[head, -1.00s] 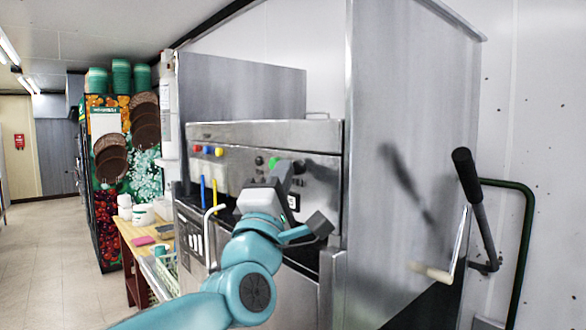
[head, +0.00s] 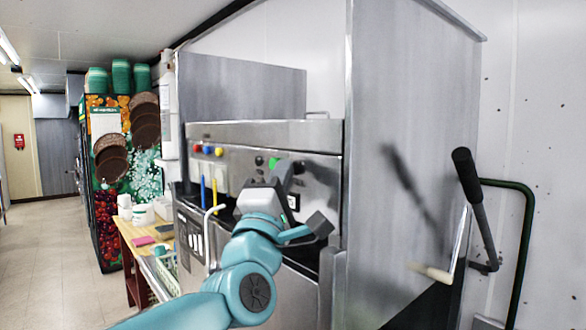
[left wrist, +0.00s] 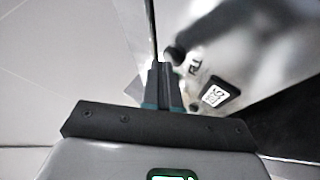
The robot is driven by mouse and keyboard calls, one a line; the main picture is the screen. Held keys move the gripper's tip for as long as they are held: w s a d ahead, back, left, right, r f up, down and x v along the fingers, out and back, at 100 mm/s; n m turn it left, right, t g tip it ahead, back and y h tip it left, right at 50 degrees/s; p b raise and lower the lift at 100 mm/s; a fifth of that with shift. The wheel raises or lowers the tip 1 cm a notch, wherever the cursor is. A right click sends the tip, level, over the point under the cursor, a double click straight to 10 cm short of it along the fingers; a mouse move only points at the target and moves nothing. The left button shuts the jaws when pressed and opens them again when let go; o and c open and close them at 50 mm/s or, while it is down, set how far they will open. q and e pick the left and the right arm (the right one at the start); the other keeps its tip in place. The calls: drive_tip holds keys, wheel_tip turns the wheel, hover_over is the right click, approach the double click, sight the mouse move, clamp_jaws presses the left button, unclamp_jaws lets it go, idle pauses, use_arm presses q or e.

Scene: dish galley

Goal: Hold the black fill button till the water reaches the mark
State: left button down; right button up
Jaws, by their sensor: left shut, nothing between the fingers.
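The black fill button (left wrist: 174,54), with a "FILL" label beside it, sits on the steel panel in the left wrist view. My left gripper (left wrist: 162,68) is shut and empty, with its tips just beside the button. I cannot tell whether they touch it. In the head view my left gripper (head: 284,174) is up against the control panel (head: 235,165) of the steel machine and hides part of it. I make out no water or mark. My right gripper is not in view.
Red, blue and yellow buttons (head: 207,149) sit on the panel's left. A blue and a yellow stick (head: 214,190) stand below them. A wooden table (head: 130,232) with tubs is at left. A black-handled lever (head: 466,175) is at right. The floor at left is clear.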

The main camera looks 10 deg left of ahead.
use_arm(q)
drive_tip(key=shift+s+a+b, duration=0.45)
drive_tip(key=shift+s+b, duration=0.25)
drive_tip(key=shift+b, duration=0.05)
drive_tip(key=s+a+b, duration=0.1)
drive_tip(key=s, duration=0.1)
drive_tip(key=s+a+b, duration=0.2)
idle(0.4)
